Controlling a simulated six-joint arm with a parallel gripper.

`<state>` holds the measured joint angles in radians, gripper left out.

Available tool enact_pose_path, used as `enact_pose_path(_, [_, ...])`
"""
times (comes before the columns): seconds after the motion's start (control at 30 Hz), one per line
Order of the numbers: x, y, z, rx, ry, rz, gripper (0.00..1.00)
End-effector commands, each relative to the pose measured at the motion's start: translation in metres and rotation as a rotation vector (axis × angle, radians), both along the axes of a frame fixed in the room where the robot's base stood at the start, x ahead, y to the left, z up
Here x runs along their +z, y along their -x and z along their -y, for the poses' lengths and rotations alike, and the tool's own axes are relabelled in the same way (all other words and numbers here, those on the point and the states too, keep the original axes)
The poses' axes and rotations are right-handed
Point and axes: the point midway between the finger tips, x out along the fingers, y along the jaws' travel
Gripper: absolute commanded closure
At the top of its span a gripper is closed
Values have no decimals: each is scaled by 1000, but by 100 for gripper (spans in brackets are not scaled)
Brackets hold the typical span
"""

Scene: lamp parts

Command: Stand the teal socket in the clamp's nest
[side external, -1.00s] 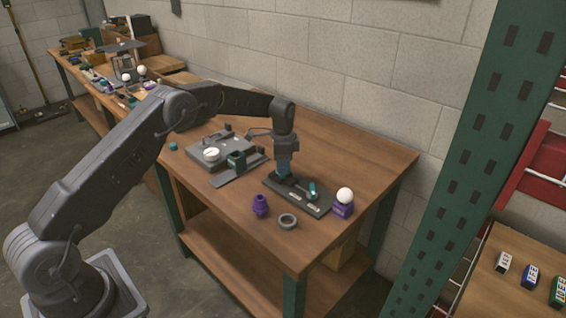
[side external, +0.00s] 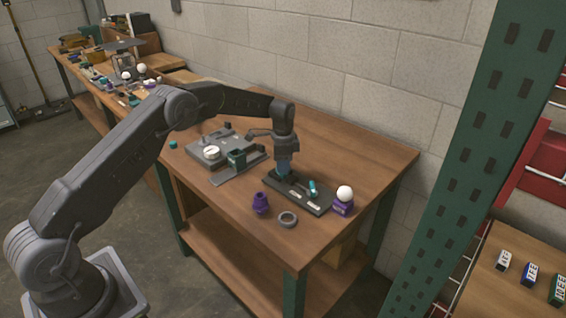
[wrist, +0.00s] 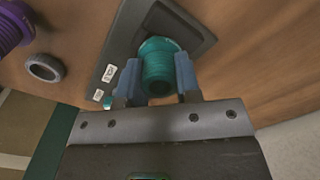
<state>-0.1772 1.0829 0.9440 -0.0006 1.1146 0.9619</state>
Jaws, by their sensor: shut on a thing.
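The teal socket (wrist: 158,68) is a ribbed, round part between my fingers in the wrist view. My gripper (wrist: 157,82) is shut on it, one finger on each side. In the side view my gripper (side external: 284,168) points down at the left part of a dark tray (side external: 322,207). The socket is at or just above the tray's recess; I cannot tell whether it still touches the bottom.
A purple ribbed part (side external: 261,203) and a grey ring (side external: 288,219) stand near the front edge. A white ball (side external: 344,193) on a purple base is right of the tray. A grey fixture (side external: 205,152) lies behind the green block. The table's right rear is clear.

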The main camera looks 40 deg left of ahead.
Motion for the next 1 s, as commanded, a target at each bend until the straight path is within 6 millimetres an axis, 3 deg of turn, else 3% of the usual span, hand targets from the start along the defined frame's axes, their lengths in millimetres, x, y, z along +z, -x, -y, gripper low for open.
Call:
enact_pose_path(0.1, [-1,0,0,0,0,0,97])
enact_pose_path(0.13, [-1,0,0,0,0,0,68])
enact_pose_path(0.43, [-1,0,0,0,0,0,39])
enact_pose_path(0.77, [4,0,0,0,-1,2,39])
enact_pose_path(1.0, [46,-1,0,0,-1,6,39])
